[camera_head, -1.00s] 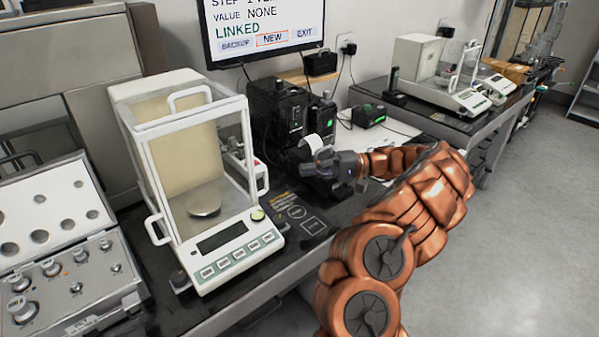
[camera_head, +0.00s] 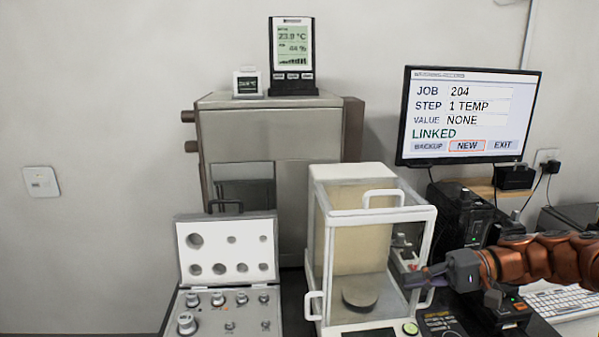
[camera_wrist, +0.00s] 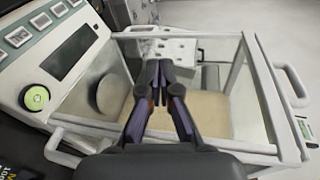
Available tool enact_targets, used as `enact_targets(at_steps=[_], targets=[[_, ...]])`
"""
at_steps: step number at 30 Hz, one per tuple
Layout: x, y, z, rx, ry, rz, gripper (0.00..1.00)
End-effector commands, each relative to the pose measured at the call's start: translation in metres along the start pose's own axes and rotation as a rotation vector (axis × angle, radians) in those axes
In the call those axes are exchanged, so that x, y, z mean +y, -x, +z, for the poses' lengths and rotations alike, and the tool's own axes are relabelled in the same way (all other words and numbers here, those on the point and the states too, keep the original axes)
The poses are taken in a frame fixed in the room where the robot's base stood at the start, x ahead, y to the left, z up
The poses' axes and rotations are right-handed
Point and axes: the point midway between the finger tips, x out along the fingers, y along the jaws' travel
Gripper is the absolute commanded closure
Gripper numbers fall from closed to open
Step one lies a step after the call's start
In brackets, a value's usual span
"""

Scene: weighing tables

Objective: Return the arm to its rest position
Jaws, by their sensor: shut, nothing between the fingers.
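My orange arm (camera_head: 540,258) reaches in from the right edge of the head view. My gripper (camera_head: 412,284) is shut and empty, pointing left beside the right side of the glass-walled balance (camera_head: 432,215). I cannot tell if it touches the balance. In the wrist view my gripper (camera_wrist: 153,68) has its fingertips together, in front of the balance's clear chamber. The balance's round pan (camera_head: 361,291) is bare, and its display and green-ringed button (camera_wrist: 35,96) show at the left of the wrist view.
An open case of weights (camera_head: 226,290) stands left of the balance. Behind is a grey cabinet (camera_head: 242,138) with a temperature display (camera_head: 292,55) on top. A monitor (camera_head: 468,115) reads STEP 1 TEMP, VALUE NONE. Black devices (camera_head: 465,212) and a keyboard (camera_head: 565,304) lie around my arm.

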Motion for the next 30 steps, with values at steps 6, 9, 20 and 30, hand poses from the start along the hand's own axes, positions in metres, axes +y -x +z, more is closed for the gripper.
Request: enact_targets(at_steps=[6,9,20,30], targets=[[-0.03,-0.057,0.046,-0.129,-0.002,0.166,1.0],[-0.036,-0.078,0.071,-0.178,-0.002,0.256,1.0],[-0.028,-0.121,0.164,-0.276,-0.004,0.628,1.0],[0.006,-0.106,0.239,-0.257,-0.004,0.988,1.0]])
